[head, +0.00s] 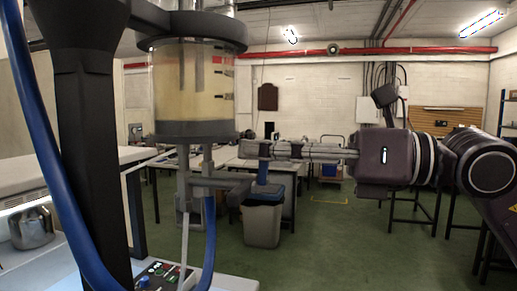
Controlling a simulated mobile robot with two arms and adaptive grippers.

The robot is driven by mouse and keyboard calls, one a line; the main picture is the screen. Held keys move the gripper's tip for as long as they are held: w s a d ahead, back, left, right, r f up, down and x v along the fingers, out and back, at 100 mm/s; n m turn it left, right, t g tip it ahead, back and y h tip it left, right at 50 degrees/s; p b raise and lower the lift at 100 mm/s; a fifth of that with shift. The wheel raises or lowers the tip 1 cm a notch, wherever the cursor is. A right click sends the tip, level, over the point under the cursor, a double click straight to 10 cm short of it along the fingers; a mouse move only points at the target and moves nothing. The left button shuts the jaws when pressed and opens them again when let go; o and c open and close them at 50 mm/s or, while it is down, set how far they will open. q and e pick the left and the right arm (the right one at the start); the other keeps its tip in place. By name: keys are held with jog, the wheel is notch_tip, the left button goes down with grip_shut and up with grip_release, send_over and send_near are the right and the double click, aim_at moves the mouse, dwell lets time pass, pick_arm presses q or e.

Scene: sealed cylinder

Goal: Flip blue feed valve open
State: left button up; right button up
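The sealed cylinder (195,85) is clear, holds yellowish liquid and has dark grey end caps. Grey pipework (215,183) hangs under it and reaches right to a small upright blue valve handle (262,172). My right gripper (256,150) comes in from the right, with its fingers pointing left just above the blue handle. I cannot tell whether they touch it. The fingers appear edge-on as one narrow bar, so their opening is unclear. My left gripper is not in view.
A blue hose (208,240) runs down below the pipework. A panel with small buttons (160,275) lies at the bottom. A metal kettle (32,228) stands at the left. A grey bin (262,222) stands on the green floor behind. Tables stand farther back.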

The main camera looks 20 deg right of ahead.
jog(key=shift+s+d, duration=0.15)
jog(key=shift+c, duration=1.1)
grip_shut()
jog(key=shift+s+a+n+b, duration=0.15)
jog(key=shift+s+n, duration=0.05)
jog(key=shift+n, duration=0.45)
jog(key=shift+s+a+n+b, duration=0.1)
jog(key=shift+s+n+b, duration=0.05)
jog(key=shift+n, duration=0.5)
jog(key=shift+o, duration=1.1)
grip_release()
jog(key=shift+w+a, duration=0.15)
jog(key=shift+a, duration=0.05)
jog(key=v, duration=1.2)
